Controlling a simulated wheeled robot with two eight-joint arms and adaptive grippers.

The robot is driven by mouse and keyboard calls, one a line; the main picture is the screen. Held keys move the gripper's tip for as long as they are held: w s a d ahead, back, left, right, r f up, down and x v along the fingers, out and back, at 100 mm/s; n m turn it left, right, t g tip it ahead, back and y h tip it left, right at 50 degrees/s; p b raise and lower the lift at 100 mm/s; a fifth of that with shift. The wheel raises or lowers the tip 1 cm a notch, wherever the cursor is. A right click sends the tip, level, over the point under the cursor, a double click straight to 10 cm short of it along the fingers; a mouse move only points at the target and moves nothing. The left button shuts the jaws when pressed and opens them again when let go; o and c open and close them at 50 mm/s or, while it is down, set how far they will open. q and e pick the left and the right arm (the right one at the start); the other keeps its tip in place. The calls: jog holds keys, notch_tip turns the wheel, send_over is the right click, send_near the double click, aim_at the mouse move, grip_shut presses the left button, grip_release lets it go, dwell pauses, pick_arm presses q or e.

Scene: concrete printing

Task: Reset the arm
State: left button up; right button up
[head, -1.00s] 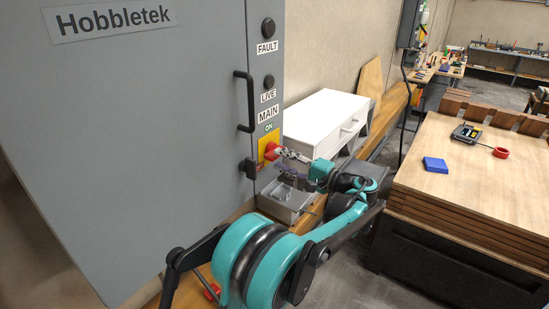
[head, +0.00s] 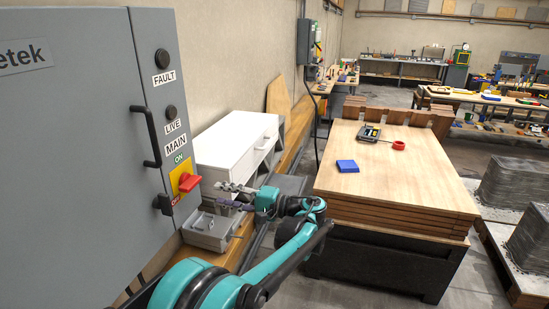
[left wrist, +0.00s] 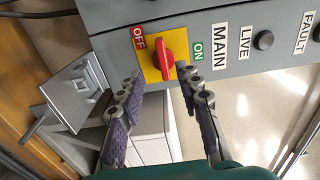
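My left arm comes in from the bottom of the head view. Its left gripper (head: 230,196) is to the right of the grey cabinet's red switch (head: 189,182), apart from it. In the left wrist view the two purple-padded fingers (left wrist: 160,110) are spread with nothing between them. The red knob (left wrist: 167,60) sits on a yellow plate (left wrist: 150,45) beyond the fingertips, between the OFF and ON labels. My right gripper is in neither view.
The grey cabinet (head: 75,150) stands at the left with a black handle (head: 148,137). A plywood stack (head: 400,172) bears a blue block (head: 347,166). Floor shows at right.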

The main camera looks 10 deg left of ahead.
pick_arm(q)
jog(key=s+a+f+m+t+h+b, duration=0.1)
jog(key=s+f+h+b, duration=0.3)
jog(key=s+f, duration=0.3)
jog(key=s+a+f+m+t+h+b, duration=0.1)
jog(key=s+f+h+b, duration=0.35)
jog(key=f, duration=0.45)
jog(key=s+d+f+n+t+h+b, duration=0.1)
jog(key=s+d+f+h+b, duration=0.3)
jog(key=f, duration=0.5)
jog(key=s+d+f+n+t+h+b, duration=0.1)
jog(key=s+d+f+h+b, duration=0.3)
jog(key=s+d+f, duration=0.4)
jog(key=shift+s+d+f+n+t+h, duration=0.3)
jog(key=shift+s+f+n+t+h, duration=0.1)
jog(key=shift+s+f+t+h, duration=0.45)
